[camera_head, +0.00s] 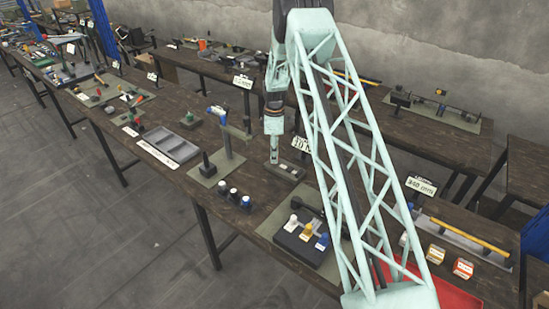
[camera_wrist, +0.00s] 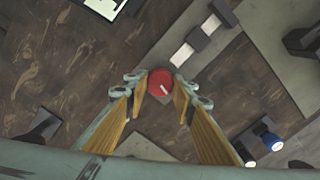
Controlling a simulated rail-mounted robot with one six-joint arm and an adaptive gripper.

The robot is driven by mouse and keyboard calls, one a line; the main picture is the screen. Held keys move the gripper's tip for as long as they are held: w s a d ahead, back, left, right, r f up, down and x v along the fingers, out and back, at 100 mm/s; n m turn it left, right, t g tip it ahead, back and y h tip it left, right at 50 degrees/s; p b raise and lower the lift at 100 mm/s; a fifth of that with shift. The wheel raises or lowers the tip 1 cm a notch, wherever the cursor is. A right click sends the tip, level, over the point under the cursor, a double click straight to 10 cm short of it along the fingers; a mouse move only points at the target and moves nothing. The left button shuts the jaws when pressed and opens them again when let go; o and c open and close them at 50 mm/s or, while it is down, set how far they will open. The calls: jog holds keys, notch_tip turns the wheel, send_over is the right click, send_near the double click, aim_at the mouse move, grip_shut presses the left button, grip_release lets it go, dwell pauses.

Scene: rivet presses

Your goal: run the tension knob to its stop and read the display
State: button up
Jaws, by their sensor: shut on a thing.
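In the wrist view a round red knob (camera_wrist: 160,82) with a white pointer line sits between the two fingertips of my gripper (camera_wrist: 160,88). My gripper is shut on the knob's sides. The pointer line slants toward the lower right. Next to the knob, pale square plates (camera_wrist: 181,54) sit on a grey base; I cannot read anything on them. In the head view my gripper (camera_head: 274,158) points down at the small grey unit (camera_head: 290,171) on the bench. The knob is hidden there. A white sign (camera_head: 301,144) beside it seems to read "10 N".
A blue-topped post (camera_head: 227,145) stands left of my gripper. Several capped cylinders (camera_head: 233,193) and a dark block with white, yellow and blue pieces (camera_head: 302,245) stand in front. A grey tray (camera_head: 174,148) lies further left. Bare wood shows between the stations.

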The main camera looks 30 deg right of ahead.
jog(key=m+b, duration=0.3)
jog(key=m, duration=0.1)
jog(key=shift+f, duration=0.15)
jog(key=m+b, duration=0.2)
jog(key=m, duration=0.3)
jog(key=shift+m, duration=0.3)
jog(key=m+b, duration=0.2)
jog(key=m, duration=0.3)
jog(key=shift+m+b, duration=0.5)
jog(key=shift+m, duration=2)
jog(key=o, duration=0.9)
jog(key=shift+r, duration=0.3)
